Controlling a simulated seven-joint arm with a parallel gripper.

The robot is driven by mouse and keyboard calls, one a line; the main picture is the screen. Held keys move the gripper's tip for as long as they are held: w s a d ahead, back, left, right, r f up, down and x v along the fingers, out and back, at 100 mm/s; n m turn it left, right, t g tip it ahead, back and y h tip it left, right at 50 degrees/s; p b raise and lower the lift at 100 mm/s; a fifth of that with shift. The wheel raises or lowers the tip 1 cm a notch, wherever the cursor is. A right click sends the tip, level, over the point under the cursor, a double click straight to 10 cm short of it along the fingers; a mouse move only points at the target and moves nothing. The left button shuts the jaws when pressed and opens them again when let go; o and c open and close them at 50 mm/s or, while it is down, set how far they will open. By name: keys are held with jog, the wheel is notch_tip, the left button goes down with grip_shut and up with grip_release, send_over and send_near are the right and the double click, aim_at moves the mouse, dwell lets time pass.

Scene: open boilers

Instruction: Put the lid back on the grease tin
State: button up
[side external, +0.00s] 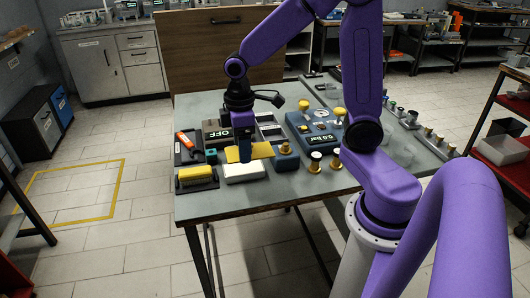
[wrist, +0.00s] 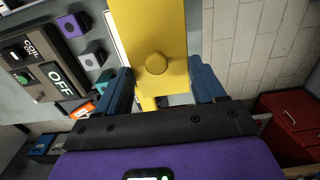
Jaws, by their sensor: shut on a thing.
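My gripper (side external: 245,150) is shut on a flat yellow lid (side external: 262,151) and holds it above the table. In the wrist view the lid (wrist: 155,30) lies between the blue fingers (wrist: 164,88), with its round knob facing the camera. A white rectangular box (side external: 245,174), which looks like the grease tin, stands on the table just in front of and below the lid. The lid appears apart from it. In the wrist view the lid hides most of what lies beneath.
A small dark blue box (side external: 286,158) and brass-coloured knobs (side external: 315,162) are close on the right. Behind stand the OFF panel (side external: 215,132) and a blue gauge box (side external: 318,134). The table's front strip (side external: 270,195) is clear.

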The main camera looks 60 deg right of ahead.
send_over(237, 169)
jog(key=f, duration=0.2)
jog(key=shift+f, duration=2.9)
jog(key=shift+f, duration=0.2)
dwell(0.4)
jog(key=o, duration=1.1)
jog(key=shift+r, duration=0.15)
notch_tip(237, 169, up, 7)
dwell(0.6)
